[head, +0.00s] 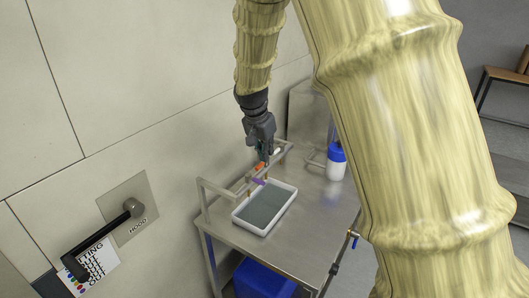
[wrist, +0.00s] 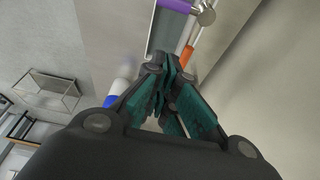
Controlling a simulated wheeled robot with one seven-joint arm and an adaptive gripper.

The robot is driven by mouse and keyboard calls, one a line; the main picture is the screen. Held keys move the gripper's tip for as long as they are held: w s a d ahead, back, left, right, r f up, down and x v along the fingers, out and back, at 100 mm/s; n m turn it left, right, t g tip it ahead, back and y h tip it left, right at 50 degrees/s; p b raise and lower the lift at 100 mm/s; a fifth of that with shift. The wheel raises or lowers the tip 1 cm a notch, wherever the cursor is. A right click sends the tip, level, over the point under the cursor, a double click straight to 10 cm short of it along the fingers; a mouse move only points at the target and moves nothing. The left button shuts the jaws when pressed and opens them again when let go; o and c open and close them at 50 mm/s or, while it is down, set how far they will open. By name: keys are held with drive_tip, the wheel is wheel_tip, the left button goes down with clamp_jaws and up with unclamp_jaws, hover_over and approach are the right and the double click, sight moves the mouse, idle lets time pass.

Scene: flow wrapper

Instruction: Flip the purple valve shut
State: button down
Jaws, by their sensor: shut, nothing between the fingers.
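The purple valve handle (head: 258,181) shows in the head view at the left edge of a white-rimmed tray, on a pipe rail along the table. In the wrist view the purple handle (wrist: 176,5) is at the top edge, partly cut off, beside a round metal fitting (wrist: 206,16). My gripper (head: 265,159) points down above the rail, near an orange handle (head: 259,166). In the wrist view my gripper (wrist: 168,68) has its teal fingers together and empty, apart from the purple handle. The orange handle (wrist: 186,58) is just beyond the fingertips.
The white tray (head: 236,216) with a grey inside lies on the steel table (head: 310,215). A white bottle with a blue cap (head: 336,162) stands to the right. The wall (head: 130,80) is close on the left, with a black lever (head: 100,238). A blue bin (head: 262,281) is below.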

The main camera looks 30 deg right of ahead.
sight(256, 181)
wheel_tip(256, 181, down, 7)
drive_tip(key=a+p, duration=0.1)
drive_tip(key=p, duration=0.3)
drive_tip(key=shift+s, duration=0.45)
drive_tip(key=shift+a+r, duration=0.1)
drive_tip(key=shift+r, duration=0.1)
drive_tip(key=shift+s, duration=0.15)
